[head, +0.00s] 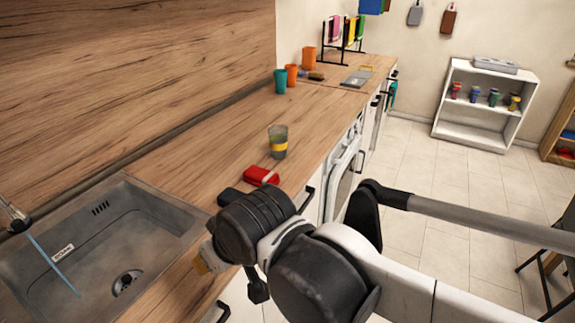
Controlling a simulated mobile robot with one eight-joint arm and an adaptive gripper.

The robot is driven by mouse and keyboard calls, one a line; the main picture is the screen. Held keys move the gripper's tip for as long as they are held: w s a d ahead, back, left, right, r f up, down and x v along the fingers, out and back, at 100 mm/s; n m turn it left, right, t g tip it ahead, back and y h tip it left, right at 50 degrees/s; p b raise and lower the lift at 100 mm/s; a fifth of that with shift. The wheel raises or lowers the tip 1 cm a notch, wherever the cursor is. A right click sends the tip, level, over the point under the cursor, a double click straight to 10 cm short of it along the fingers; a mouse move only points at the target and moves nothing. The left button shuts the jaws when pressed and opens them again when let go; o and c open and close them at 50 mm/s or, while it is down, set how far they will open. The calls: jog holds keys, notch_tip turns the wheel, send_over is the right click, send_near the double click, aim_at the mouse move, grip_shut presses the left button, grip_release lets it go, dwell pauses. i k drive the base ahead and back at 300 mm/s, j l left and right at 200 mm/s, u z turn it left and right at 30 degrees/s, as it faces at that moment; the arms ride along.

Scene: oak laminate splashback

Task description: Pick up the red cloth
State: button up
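A small folded red cloth (261,176) with a pale edge lies on the wooden counter (215,150), close to the counter's front edge. My gripper (212,258) is at the end of my arm, nearer to the camera and lower left of the cloth, by the sink's right side. The black wrist joints hide most of it, and its fingertips cannot be made out. The cloth lies apart from it on the counter.
A glass with a yellow band (278,142) stands just behind the cloth. A sink (190,215) is at left. Teal (280,81) and orange cups (309,58) stand farther back. A white shelf (487,103) stands across the tiled floor. Counter between cloth and splashback is clear.

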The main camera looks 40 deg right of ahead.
aim_at(254, 175)
jog(key=z, duration=0.9)
jog(key=l+u, duration=0.1)
jog(key=l, duration=0.3)
jog(key=k+l, duration=0.15)
jog(key=l, duration=0.3)
jog(key=l+u, duration=0.15)
jog(key=l, duration=0.25)
jog(key=k+l, duration=0.15)
jog(key=l, duration=0.25)
jog(key=u, duration=0.05)
